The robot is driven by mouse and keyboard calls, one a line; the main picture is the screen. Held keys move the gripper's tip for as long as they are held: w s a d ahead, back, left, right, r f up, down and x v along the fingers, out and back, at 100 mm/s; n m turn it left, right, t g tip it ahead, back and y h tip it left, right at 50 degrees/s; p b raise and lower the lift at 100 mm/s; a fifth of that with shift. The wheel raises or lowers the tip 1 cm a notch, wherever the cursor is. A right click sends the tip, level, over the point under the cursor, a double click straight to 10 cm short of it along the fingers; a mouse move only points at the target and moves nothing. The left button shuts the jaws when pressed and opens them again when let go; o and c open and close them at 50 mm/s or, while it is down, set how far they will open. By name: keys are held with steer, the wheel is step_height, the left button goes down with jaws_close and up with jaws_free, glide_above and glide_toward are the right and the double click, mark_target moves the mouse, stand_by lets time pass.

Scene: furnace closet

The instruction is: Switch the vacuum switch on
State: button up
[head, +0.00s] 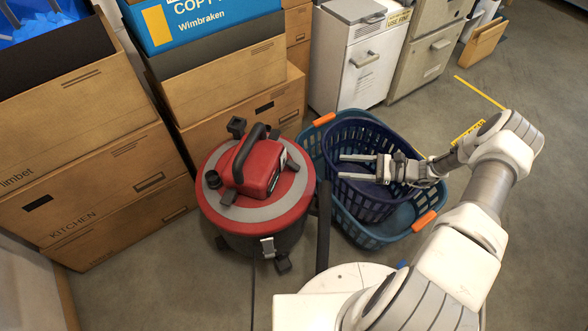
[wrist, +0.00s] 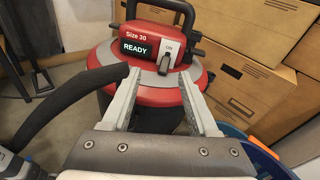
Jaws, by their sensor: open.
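A red and black canister vacuum (head: 256,184) stands on the floor left of centre in the head view, with a black handle on top. In the wrist view the vacuum (wrist: 142,87) shows a "READY" label and a switch plate with a small dark switch (wrist: 167,62). The switch's position is too small to tell for sure. My gripper (head: 341,168) is open and empty, to the right of the vacuum above the baskets. In the wrist view my gripper's fingertips (wrist: 156,77) point toward the vacuum, with the switch beyond and between them, apart from it.
Stacked cardboard boxes (head: 80,165) stand behind and left of the vacuum. A dark blue basket (head: 362,204) sits inside a teal basket (head: 385,237) right of it. A black hose (wrist: 70,100) rises beside the vacuum. Floor is clear at right.

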step_height(320, 180, down, 6)
steer(key=m+t+b, duration=0.1)
steer(key=m+t, duration=0.2)
steer(key=b, duration=0.2)
glide_toward(295, 166)
steer(key=shift+y, duration=0.3)
steer(key=x, duration=1)
steer(key=shift+w+a+f, duration=0.15)
steer(key=shift+w+f, duration=0.1)
steer(key=shift+c, duration=0.3)
jaws_close()
